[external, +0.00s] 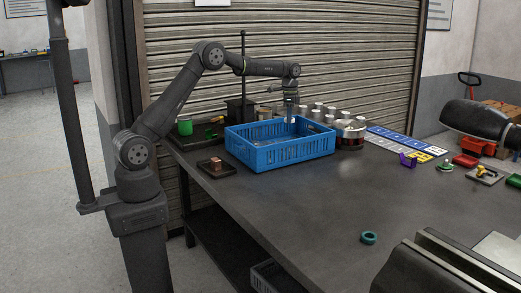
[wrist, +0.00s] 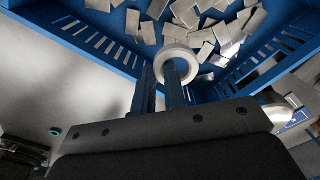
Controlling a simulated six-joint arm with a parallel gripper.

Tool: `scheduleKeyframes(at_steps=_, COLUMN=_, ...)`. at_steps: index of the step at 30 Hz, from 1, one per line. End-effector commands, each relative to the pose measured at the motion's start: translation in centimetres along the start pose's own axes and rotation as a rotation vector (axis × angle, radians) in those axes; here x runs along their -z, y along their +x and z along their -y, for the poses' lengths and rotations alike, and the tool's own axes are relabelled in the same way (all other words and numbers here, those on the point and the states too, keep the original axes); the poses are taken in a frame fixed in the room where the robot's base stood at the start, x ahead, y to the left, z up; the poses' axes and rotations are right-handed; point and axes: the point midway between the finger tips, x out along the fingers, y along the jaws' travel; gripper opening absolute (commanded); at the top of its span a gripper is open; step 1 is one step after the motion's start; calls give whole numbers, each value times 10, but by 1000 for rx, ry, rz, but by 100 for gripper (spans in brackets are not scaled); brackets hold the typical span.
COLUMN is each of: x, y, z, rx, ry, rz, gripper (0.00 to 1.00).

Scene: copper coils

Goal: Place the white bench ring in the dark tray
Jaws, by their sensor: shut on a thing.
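The white bench ring (wrist: 190,62) is at the tips of my gripper (wrist: 159,72) in the wrist view. My gripper is shut on the ring's left side, with one finger outside it and the other appearing to reach into its hole. In the external view my gripper (external: 290,113) points down over the blue crate (external: 281,151); the ring is too small there to make out clearly. The small dark tray (external: 230,175) lies on the bench to the left of the crate, with a copper-coloured block (external: 216,163) on it.
The crate holds many loose metal plates (wrist: 232,38). Several metal cylinders (external: 317,112) and a round container (external: 350,139) stand right of it. A green cup (external: 185,127) is behind the small tray. A teal ring (external: 369,238) lies near the front; the bench middle is clear.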

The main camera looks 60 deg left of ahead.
Motion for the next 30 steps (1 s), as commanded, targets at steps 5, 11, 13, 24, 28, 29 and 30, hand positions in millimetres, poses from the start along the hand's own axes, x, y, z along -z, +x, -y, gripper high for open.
scheduleKeyframes(at_steps=5, x=-80, y=-1, z=64, rx=1, ry=-116, rz=-1, gripper=0)
scheduleKeyframes(at_steps=11, x=-176, y=-1, z=119, rx=1, ry=-239, rz=-1, gripper=0)
scheduleKeyframes(at_steps=13, x=-211, y=-1, z=134, rx=1, ry=-282, rz=-1, gripper=0)
scheduleKeyframes(at_steps=24, x=-333, y=-1, z=172, rx=1, ry=-423, rz=-1, gripper=0)
scheduleKeyframes(at_steps=28, x=-355, y=-1, z=176, rx=1, ry=-449, rz=-1, gripper=0)
scheduleKeyframes(at_steps=29, x=-355, y=5, z=175, rx=-2, ry=-449, rz=0, gripper=0)
scheduleKeyframes(at_steps=30, x=-353, y=13, z=175, rx=-2, ry=-446, rz=1, gripper=0)
